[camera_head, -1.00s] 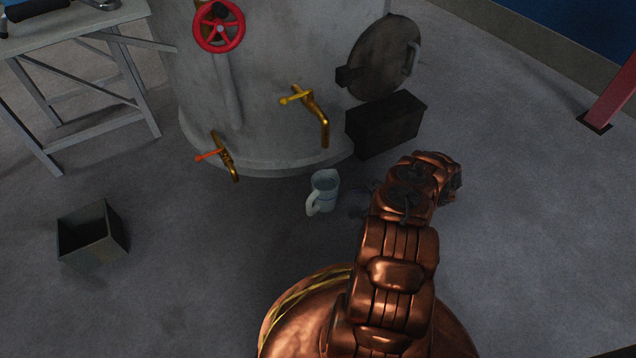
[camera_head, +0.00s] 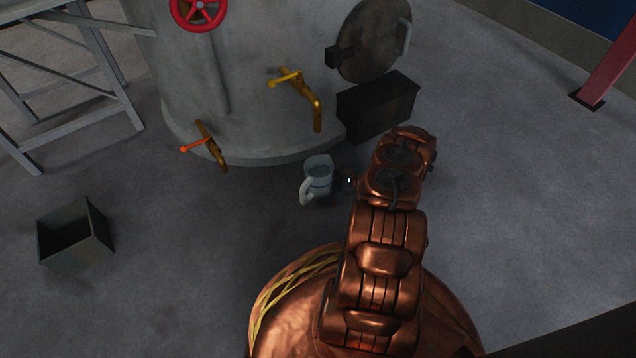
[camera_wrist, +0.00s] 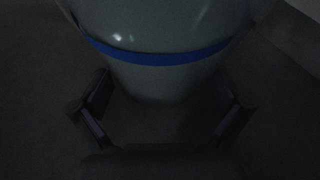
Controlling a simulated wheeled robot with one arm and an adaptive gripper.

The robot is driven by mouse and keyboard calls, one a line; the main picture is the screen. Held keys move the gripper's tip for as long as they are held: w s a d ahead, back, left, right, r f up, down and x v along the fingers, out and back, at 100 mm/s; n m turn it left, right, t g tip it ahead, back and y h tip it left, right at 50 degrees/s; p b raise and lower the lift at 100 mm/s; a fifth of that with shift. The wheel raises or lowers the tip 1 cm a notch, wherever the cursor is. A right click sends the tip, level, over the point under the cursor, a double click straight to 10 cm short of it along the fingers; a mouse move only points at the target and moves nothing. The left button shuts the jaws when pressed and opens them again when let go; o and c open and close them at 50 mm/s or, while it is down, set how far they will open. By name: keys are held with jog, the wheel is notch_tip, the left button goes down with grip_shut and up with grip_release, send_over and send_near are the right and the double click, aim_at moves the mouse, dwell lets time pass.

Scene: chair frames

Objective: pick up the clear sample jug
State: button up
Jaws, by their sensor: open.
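The clear sample jug (camera_head: 318,176) stands upright on the floor in front of the big grey tank, its handle toward the lower left. In the wrist view the jug (camera_wrist: 165,75) fills the upper middle and shows a blue band around it. My gripper (camera_wrist: 163,118) is open, with one finger at each side of the jug's lower part. The fingers look apart from the jug's wall. In the head view my gripper (camera_head: 347,182) is just right of the jug, mostly hidden by my arm.
The grey tank (camera_head: 240,90) has two brass taps, an orange-handled one (camera_head: 210,145) and a yellow-handled one (camera_head: 300,95), close behind the jug. A dark box (camera_head: 377,106) stands behind my arm. An open bin (camera_head: 75,235) stands at left. Floor left of the jug is clear.

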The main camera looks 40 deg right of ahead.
jog(key=shift+w+a, duration=0.2)
jog(key=shift+w, duration=0.05)
jog(key=c, duration=1.5)
